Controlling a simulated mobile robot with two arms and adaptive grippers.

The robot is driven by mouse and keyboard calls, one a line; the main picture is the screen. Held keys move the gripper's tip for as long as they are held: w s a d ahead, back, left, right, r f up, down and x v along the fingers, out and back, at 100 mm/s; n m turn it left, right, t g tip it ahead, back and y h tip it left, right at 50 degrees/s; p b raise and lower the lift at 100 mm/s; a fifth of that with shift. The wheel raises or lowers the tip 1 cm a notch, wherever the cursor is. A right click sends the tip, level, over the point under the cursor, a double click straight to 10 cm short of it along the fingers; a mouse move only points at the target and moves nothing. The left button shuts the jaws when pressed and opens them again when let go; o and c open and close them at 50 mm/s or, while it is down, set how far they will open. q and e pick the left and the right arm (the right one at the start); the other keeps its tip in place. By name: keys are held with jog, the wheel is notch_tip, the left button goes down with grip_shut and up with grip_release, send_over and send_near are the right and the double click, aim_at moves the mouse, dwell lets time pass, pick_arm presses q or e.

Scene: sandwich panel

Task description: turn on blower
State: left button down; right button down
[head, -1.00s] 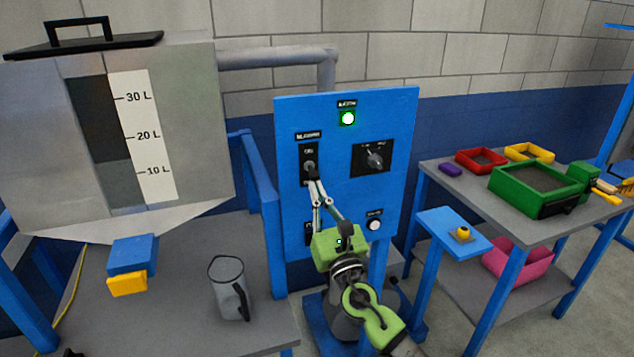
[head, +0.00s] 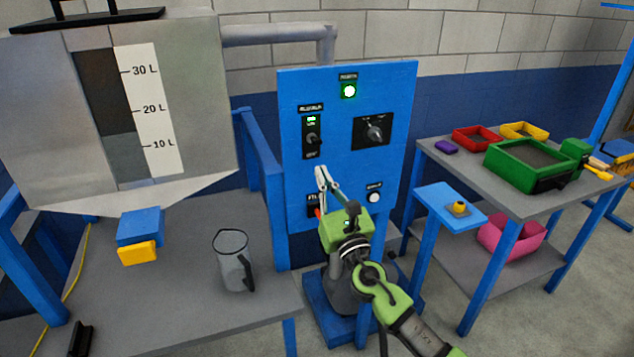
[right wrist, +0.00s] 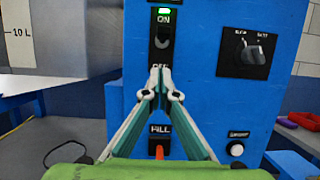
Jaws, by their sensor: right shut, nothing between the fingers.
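The blower switch (head: 313,138) is a dark toggle on the blue control panel (head: 345,165), with its label plate above it. A small green lamp by the ON mark is lit. The switch also shows in the right wrist view (right wrist: 162,38); its lever appears up toward ON. My right gripper (head: 320,172) is shut and empty, with its fingertips just below the switch, near the OFF mark. In the right wrist view, the closed fingertips (right wrist: 158,74) stand between the switch and the FILL plate (right wrist: 159,130), partly hiding the panel there. My left gripper is out of view.
A tank (head: 205,110) and grey pitcher (head: 233,262) stand left. A table with coloured bins (head: 527,166) is right.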

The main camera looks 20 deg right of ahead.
jog(key=s, duration=0.9)
jog(key=shift+s+d, duration=0.2)
jog(key=shift+s, duration=0.05)
jog(key=shift+f, duration=0.1)
